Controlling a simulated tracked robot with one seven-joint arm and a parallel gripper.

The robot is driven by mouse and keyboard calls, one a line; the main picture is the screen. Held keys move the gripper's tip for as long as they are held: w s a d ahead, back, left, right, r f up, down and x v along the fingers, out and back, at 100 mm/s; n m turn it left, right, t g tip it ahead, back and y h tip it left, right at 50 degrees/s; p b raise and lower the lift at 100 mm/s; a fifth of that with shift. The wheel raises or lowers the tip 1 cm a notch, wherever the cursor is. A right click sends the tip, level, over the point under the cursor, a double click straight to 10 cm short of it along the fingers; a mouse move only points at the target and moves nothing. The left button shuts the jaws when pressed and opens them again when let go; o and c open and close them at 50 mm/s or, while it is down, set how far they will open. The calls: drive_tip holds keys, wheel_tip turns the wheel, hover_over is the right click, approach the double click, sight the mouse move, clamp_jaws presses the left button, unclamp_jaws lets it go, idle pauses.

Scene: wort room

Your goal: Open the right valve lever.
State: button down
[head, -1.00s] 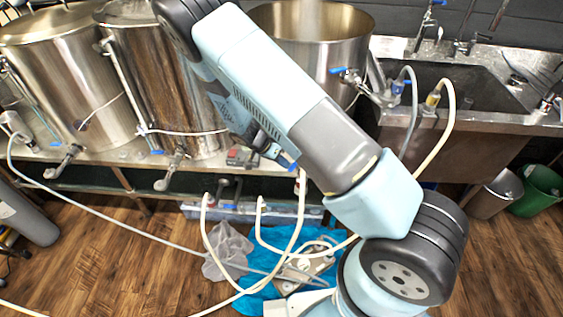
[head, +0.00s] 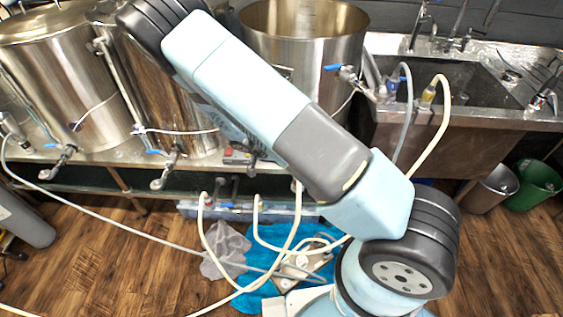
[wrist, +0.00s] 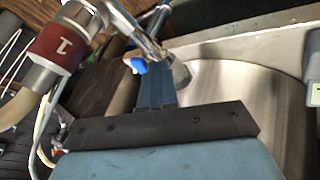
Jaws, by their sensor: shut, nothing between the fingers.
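In the wrist view my gripper (wrist: 155,92) is shut and empty, its blue fingers pressed together. A blue lever end (wrist: 138,65) shows just left of the fingertips; I cannot tell whether they touch. It belongs to a shiny metal valve (wrist: 130,25) beside a steel vessel (wrist: 240,85). In the head view my arm hides the gripper. A blue valve lever (head: 333,67) shows on the right kettle (head: 315,40). Other blue levers show on the left valve (head: 52,147) and the middle valve (head: 157,152). I cannot tell which valve the wrist view shows.
A fitting with a red band marked 1 (wrist: 65,45) is at the wrist view's upper left. In the head view, pale hoses (head: 215,240) loop over a blue cloth (head: 262,268) on the floor. A steel sink (head: 470,90) stands right, with bins (head: 535,188) below.

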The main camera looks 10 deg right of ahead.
drive_tip(key=shift+s+d+n+t, duration=0.3)
drive_tip(key=shift+s+d+n, duration=0.1)
drive_tip(key=shift+s+d, duration=0.65)
drive_tip(key=shift+d, duration=0.2)
drive_tip(key=shift+a, duration=0.1)
